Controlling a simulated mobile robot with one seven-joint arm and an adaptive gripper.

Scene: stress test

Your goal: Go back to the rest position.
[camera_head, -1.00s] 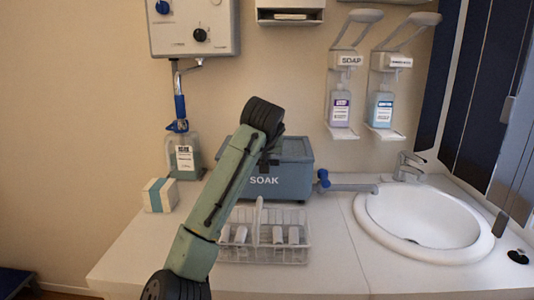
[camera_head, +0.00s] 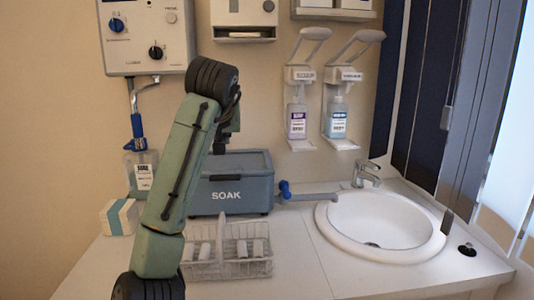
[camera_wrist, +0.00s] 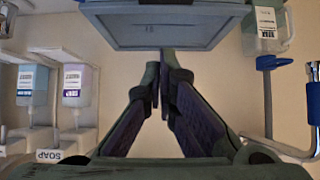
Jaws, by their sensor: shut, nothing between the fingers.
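My gripper (camera_wrist: 161,66) shows in the wrist view with its two dark fingers converging and their tips together, with nothing between them. It is in the air in front of the beige wall. The wrist picture appears upside down, with the grey-blue SOAK box (camera_wrist: 160,28) beyond the fingertips. In the head view my green arm rises at left of centre and hides part of the box (camera_head: 240,196); the gripper itself is mostly hidden behind the arm.
A white wire rack (camera_head: 235,268) stands on the counter (camera_head: 295,255) before the box. A small carton (camera_head: 120,217) and a bottle (camera_head: 143,176) stand left. A sink (camera_head: 385,222) is right. Two dispensers (camera_head: 297,122) (camera_head: 337,122) and a control unit (camera_head: 147,38) are on the wall.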

